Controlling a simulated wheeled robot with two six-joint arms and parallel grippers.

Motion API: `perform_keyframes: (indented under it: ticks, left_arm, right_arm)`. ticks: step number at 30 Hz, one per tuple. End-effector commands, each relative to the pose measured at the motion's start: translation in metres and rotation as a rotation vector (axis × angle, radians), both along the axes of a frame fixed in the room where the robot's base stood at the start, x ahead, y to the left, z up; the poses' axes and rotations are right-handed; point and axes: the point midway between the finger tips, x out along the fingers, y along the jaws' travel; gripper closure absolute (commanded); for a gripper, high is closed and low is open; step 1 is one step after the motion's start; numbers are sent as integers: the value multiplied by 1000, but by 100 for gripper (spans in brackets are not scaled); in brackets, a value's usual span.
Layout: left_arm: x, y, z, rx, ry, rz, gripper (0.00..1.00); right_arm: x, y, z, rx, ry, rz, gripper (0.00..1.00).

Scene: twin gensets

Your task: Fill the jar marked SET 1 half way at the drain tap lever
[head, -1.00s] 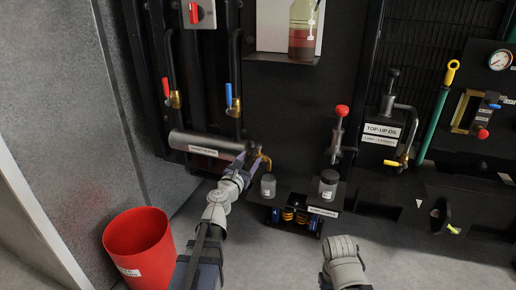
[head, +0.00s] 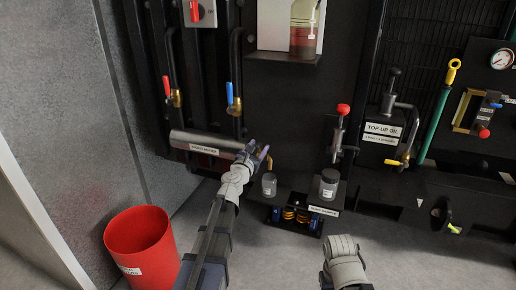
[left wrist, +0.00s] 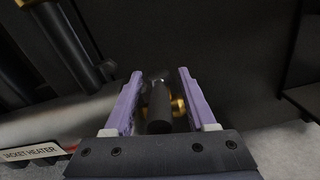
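The drain tap shows in the left wrist view as a dark lever (left wrist: 160,108) with brass (left wrist: 178,106) behind it. My left gripper (left wrist: 156,95) is open, its purple fingers on either side of the lever with gaps showing. In the head view my left gripper (head: 259,156) hides most of the tap at the right end of the jacket heater. A small grey jar (head: 269,186) stands just below and right of it. The jar markings are too small to read.
A red bin (head: 140,245) stands on the floor at left. The jacket heater cylinder (head: 195,143) lies left of the tap. Red (head: 167,88) and blue (head: 229,95) valve levers are above.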

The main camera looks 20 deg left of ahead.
Motion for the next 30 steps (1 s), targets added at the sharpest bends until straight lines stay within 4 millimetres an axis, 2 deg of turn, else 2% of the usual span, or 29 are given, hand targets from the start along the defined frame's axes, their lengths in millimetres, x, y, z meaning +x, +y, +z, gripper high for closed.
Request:
perform_keyframes:
  ticks: [2,14,30]
  left_arm:
    - [0,0,0,0,0,0,54]
    - [0,0,0,0,0,0,99]
    - [0,0,0,0,0,0,100]
  right_arm:
    - [0,0,0,0,0,0,50]
    - [0,0,0,0,0,0,50]
    - [0,0,0,0,0,0,50]
